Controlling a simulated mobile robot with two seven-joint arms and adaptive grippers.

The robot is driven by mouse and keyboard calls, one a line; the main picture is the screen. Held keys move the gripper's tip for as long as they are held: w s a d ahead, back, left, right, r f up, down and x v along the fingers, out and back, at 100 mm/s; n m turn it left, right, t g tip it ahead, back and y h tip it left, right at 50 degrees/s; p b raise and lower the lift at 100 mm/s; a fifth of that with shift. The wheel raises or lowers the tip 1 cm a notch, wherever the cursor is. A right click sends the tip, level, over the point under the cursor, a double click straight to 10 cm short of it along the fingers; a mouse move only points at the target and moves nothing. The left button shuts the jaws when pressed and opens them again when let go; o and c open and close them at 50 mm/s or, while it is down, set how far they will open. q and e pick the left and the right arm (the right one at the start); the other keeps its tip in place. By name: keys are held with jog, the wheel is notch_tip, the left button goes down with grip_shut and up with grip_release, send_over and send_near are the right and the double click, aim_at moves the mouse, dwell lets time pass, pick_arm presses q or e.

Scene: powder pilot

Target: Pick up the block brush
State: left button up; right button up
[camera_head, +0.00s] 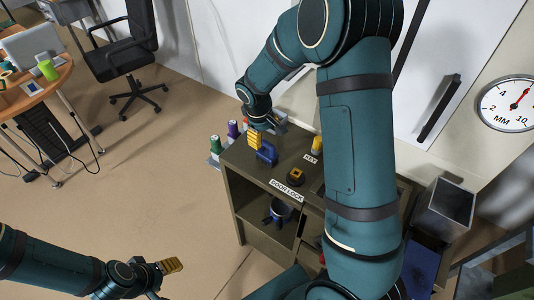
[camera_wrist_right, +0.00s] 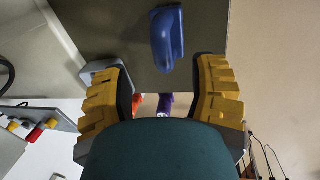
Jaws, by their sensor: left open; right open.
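A blue object (camera_head: 267,153), seemingly the block brush, is on top of the dark cabinet (camera_head: 240,160). In the right wrist view the blue object (camera_wrist_right: 167,40) is beyond the fingertips, near the upper middle. My right gripper (camera_head: 254,142) is just left of it in the head view, above the cabinet top. Its yellow fingers (camera_wrist_right: 163,78) are apart with nothing gripped between them. Part of the right arm crosses the head view and hides part of the cabinet. My left gripper (camera_head: 172,266) is low over the floor, far from the cabinet, open and empty.
A black and yellow item (camera_head: 295,177) sits by the DOOR LOCK label (camera_head: 287,190). A yellow item (camera_head: 317,145) is near the KEY label. Open floor is at left.

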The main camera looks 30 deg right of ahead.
aim_at(266, 142)
jog(key=f, duration=0.4)
jog(key=shift+d+f+b, duration=0.3)
jog(key=shift+f, duration=0.05)
grip_shut()
notch_tip(266, 142, up, 10)
jog(key=shift+r+p, duration=0.1)
jog(key=shift+p, duration=0.65)
